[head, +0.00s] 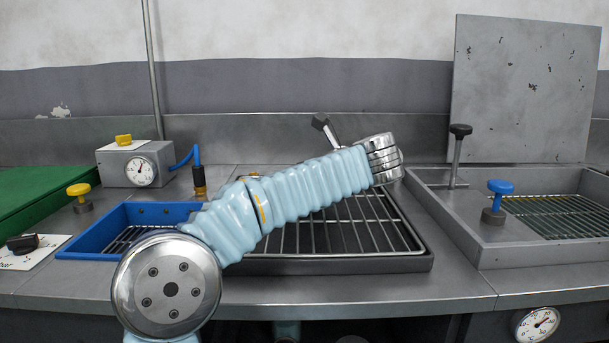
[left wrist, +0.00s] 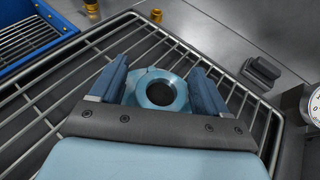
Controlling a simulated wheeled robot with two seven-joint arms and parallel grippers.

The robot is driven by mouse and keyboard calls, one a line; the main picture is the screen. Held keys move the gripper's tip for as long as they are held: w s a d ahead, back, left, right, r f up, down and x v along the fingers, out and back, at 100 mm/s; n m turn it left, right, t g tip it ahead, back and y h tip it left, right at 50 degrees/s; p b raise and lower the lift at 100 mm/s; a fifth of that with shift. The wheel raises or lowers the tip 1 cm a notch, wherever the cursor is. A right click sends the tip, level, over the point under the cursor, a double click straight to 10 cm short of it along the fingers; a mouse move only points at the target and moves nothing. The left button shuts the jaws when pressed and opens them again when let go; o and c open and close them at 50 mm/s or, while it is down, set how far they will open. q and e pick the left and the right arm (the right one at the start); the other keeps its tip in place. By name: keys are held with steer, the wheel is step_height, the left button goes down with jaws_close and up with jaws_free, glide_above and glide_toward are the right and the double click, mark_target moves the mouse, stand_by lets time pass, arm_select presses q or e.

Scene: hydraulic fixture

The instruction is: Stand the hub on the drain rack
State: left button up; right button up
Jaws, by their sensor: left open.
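The hub (left wrist: 181,92) is a pale blue-grey metal piece with a round dark bore, seen in the left wrist view with the bore facing the camera. It is over the wire drain rack (left wrist: 60,105); whether it touches the bars I cannot tell. My left gripper (left wrist: 159,66) is open, its two blue fingers on either side of the hub with gaps showing. In the head view the rack (head: 340,236) sits in a dark tray, partly behind my left arm. There the hub and left gripper jaws are hidden. My right gripper is not in view.
A blue tray (head: 130,217) stands left of the rack, with a gauge box (head: 137,166) behind. A grey basin (head: 459,224) with a blue knob (head: 500,187) is at right. A black-handled lever (head: 322,124) rises behind the rack. Bare counter lies in front.

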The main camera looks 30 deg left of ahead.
arm_select(q)
steer(key=shift+r, duration=0.25)
steer(key=v, duration=1.2)
